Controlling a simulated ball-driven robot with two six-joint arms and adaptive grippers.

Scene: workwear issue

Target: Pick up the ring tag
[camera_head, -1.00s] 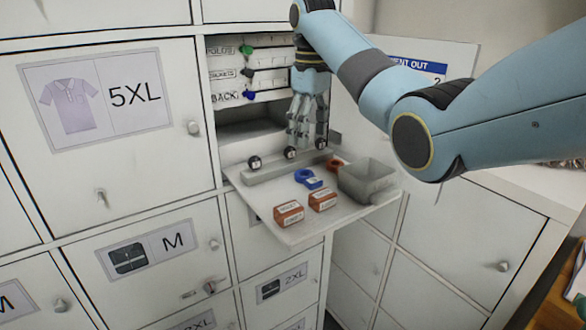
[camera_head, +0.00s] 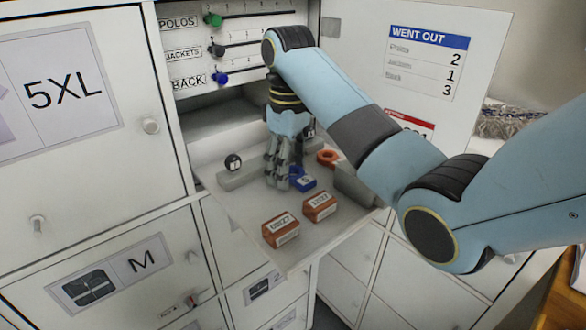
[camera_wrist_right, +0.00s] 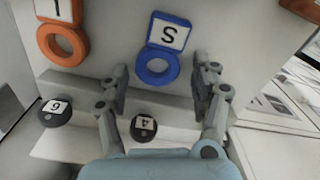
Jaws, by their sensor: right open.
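Two ring tags lie flat on the pull-out shelf. The blue ring tag (camera_head: 303,181) has a white label and sits just right of my right gripper's fingers. The orange ring tag (camera_head: 328,157) lies behind it. In the right wrist view the blue ring tag (camera_wrist_right: 158,66) shows a label like an S, and the orange one (camera_wrist_right: 62,44) is at upper left. My right gripper (camera_head: 278,176) points down, open and empty; in the wrist view its fingertips (camera_wrist_right: 164,78) lie either side of the blue ring's near edge. I cannot tell whether they touch it. My left gripper is not in view.
Two orange-brown labelled blocks (camera_head: 281,229) (camera_head: 319,207) stand at the shelf's front. Round black numbered pieces (camera_wrist_right: 55,113) (camera_wrist_right: 143,126) sit along a grey rail. An open door (camera_head: 430,65) stands behind.

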